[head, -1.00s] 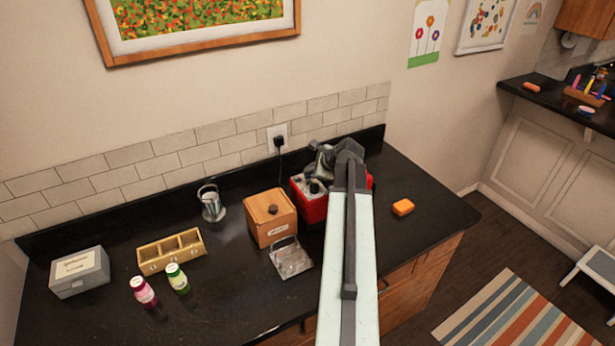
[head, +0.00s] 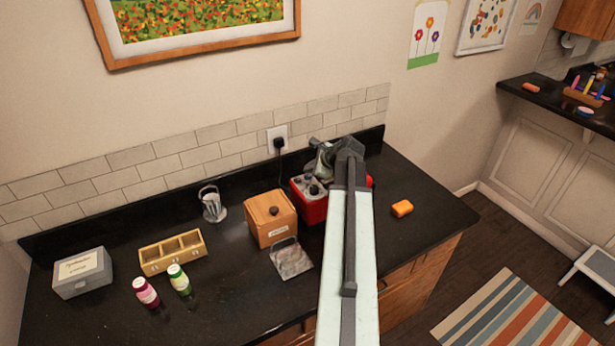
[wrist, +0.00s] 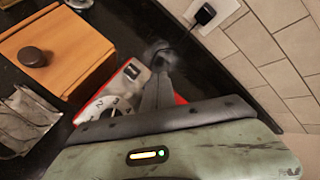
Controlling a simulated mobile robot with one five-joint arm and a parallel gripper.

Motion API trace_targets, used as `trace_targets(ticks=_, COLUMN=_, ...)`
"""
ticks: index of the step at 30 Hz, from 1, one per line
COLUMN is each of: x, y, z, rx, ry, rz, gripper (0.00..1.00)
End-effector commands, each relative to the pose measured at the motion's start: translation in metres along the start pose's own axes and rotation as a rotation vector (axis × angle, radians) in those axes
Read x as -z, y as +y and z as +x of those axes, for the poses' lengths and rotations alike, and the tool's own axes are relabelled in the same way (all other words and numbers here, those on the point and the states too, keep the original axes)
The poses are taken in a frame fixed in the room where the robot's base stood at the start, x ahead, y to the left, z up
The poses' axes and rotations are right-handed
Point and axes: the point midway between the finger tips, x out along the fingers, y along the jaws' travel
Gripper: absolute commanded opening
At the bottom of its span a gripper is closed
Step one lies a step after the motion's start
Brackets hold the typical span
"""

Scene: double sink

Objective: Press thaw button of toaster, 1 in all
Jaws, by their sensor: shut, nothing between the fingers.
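The red toaster (head: 312,209) stands on the black counter against the tiled wall, partly hidden behind my arm in the head view. The thaw button cannot be made out.
A wooden box (head: 270,222) with a dark knob stands just left of the toaster, with a clear grey bag or pouch (head: 291,258) before it. An orange block (head: 402,208) lies to the right. A plug (head: 279,143) sits in the wall socket behind.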

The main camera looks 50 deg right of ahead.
Motion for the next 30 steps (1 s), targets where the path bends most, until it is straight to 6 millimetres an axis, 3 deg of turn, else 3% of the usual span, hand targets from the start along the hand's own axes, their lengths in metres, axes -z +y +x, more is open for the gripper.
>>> trace_targets(ticks=16, x=-0.026, y=-0.026, z=-0.036, rx=0.0, ry=0.0, rz=0.0, gripper=0.0)
trace_targets(ticks=30, x=-0.026, y=-0.025, z=-0.034, rx=0.0, ry=0.0, rz=0.0, gripper=0.0)
